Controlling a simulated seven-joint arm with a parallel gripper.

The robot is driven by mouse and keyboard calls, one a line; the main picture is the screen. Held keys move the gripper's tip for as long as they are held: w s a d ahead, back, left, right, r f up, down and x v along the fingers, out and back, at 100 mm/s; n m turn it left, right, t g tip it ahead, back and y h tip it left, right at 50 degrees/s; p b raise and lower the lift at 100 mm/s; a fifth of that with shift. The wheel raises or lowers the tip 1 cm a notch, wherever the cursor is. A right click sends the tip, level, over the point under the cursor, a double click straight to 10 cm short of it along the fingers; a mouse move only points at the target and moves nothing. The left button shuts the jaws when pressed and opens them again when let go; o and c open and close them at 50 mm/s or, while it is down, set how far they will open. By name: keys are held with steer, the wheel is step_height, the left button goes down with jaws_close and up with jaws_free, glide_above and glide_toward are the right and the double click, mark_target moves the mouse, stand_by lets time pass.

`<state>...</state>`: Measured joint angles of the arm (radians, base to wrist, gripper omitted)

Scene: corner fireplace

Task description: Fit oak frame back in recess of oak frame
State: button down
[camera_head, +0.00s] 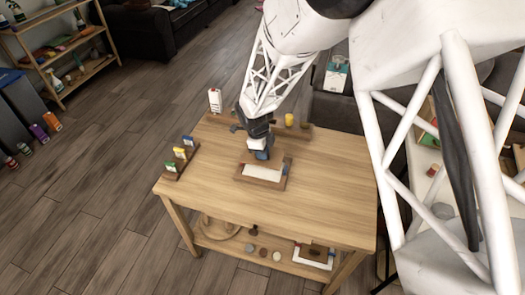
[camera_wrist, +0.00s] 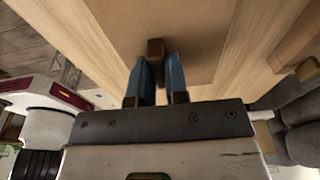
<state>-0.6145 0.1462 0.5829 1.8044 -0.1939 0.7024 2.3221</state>
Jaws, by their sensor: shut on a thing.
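The oak frame (camera_head: 286,176) lies flat on the wooden table, a brown border around a pale inner area (camera_head: 262,171). My gripper (camera_head: 260,153) is over the frame's far edge, pointing down. In the wrist view its blue fingers (camera_wrist: 158,82) are shut on a small brown knob (camera_wrist: 155,47). Beyond the knob is a flat tan-brown panel (camera_wrist: 165,18), which looks like the oak frame back. My gripper hides part of the frame's far side. I cannot tell whether the panel is seated in the recess or above it.
The table (camera_head: 325,205) is clear to the right and in front. A dark rack with small coloured items (camera_head: 180,153) stands at its left edge. A white container (camera_head: 215,100) and a yellow item (camera_head: 289,119) stand at the back. A lower shelf (camera_head: 230,240) holds several small things.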

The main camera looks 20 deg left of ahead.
glide_above(264, 171)
steer(key=shift+a+f, duration=0.15)
steer(key=shift+f, duration=1.3)
steer(key=shift+a+f, duration=0.1)
steer(key=shift+f, duration=1.3)
steer(key=shift+f, duration=0.75)
steer(key=c, duration=1.1)
jaws_free()
steer(key=shift+o, duration=0.2)
steer(key=shift+r, duration=0.15)
steer(key=shift+s+a+r, duration=0.1)
steer(key=shift+a+r, duration=0.1)
steer(key=shift+r, duration=1.05)
steer(key=shift+w+a+r, duration=0.1)
steer(key=shift+a+r, duration=0.1)
steer(key=shift+r, duration=1.05)
steer(key=shift+s+a+r, duration=0.1)
steer(key=shift+a+r, duration=0.1)
steer(key=shift+r, duration=1.05)
